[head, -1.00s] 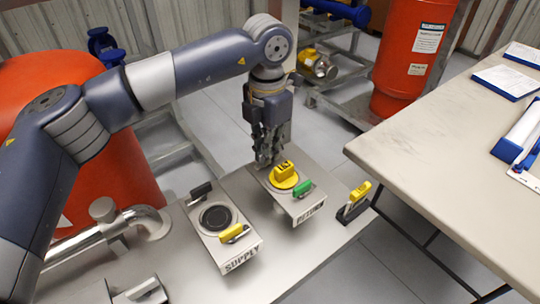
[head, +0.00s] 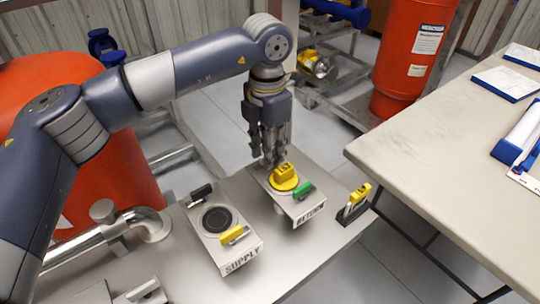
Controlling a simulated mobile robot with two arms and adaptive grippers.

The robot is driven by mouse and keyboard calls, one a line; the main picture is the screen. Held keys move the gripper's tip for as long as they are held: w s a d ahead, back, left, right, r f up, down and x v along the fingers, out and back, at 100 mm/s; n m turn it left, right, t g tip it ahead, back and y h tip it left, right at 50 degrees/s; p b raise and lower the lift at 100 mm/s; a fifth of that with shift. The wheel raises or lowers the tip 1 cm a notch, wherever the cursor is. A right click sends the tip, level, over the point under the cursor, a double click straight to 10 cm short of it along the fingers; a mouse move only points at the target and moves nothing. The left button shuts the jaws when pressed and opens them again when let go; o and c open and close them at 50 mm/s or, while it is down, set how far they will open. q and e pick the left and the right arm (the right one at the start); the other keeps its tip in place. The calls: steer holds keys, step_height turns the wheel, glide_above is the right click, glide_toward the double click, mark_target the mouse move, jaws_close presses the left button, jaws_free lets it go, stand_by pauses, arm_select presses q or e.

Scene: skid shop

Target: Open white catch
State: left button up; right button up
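My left gripper (head: 268,156) points down at the back edge of the box marked RETURN (head: 298,213). Its fingers cover that edge, so I cannot make out a catch there or whether they touch one. The gap between the fingertips is not clear. The RETURN box carries a yellow round cap (head: 284,178) and a green catch (head: 303,191) at its front. A pale grey-white handle (head: 143,290) shows on a metal block at the bottom left; I cannot tell whether it is the white catch. My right gripper is out of view.
The box marked SUPPLY (head: 238,252) has a black catch (head: 201,192) and a yellow catch (head: 233,234). A yellow-handled black piece (head: 355,202) stands right of RETURN. A pale table (head: 440,165) fills the right. An orange tank (head: 110,165) stands left.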

arm_select(q)
steer(key=shift+r+p, duration=0.8)
steer(key=shift+r, duration=0.75)
steer(key=shift+r+p, duration=1)
steer(key=shift+r, duration=0.7)
steer(key=n+b, duration=0.1)
steer(key=n, duration=0.2)
steer(key=shift+r+n, duration=0.15)
steer(key=shift+n, duration=0.15)
steer(key=n, duration=0.3)
steer(key=shift+r, duration=0.25)
